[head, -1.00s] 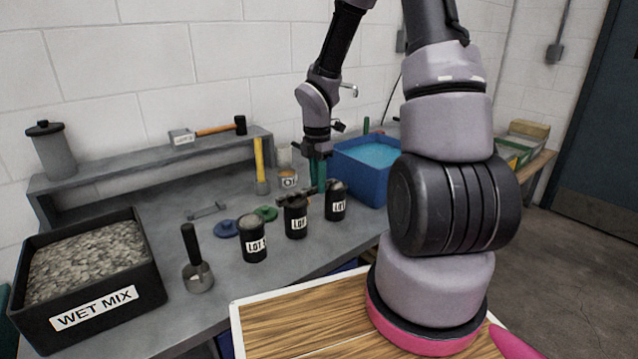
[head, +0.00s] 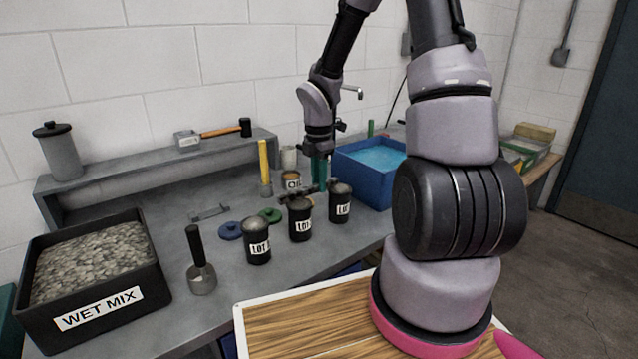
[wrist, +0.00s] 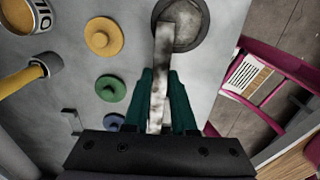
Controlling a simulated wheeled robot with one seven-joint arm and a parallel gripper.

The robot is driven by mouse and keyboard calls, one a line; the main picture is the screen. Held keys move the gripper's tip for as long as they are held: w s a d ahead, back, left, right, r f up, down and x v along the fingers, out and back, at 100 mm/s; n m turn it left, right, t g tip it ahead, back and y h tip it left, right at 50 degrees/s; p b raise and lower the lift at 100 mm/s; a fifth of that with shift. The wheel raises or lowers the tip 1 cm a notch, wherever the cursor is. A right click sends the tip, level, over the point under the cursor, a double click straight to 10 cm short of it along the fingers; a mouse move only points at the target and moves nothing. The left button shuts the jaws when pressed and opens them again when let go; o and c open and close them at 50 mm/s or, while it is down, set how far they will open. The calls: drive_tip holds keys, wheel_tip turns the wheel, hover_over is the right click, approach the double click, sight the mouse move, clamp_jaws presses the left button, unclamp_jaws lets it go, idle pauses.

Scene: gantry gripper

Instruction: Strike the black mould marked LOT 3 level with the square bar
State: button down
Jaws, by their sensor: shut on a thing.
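My gripper (head: 319,186) has its teal fingers shut on the square bar (wrist: 160,75), a pale, stained metal bar. In the wrist view the bar reaches forward from the fingers over the round top of a filled black mould (wrist: 184,24). I cannot tell whether it touches the rim. In the head view three black moulds stand in a row: left (head: 258,248), middle (head: 300,225) and right (head: 340,207).
Yellow (wrist: 104,37), green (wrist: 111,88) and blue (head: 230,231) lids lie beside the moulds. An oil can (head: 293,183), a yellow-handled brush (head: 263,160), a scoop (head: 201,277), a WET MIX tub (head: 100,310) and a blue water tub (head: 360,185) stand around.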

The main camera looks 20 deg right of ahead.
drive_tip(key=shift+r, duration=2.65)
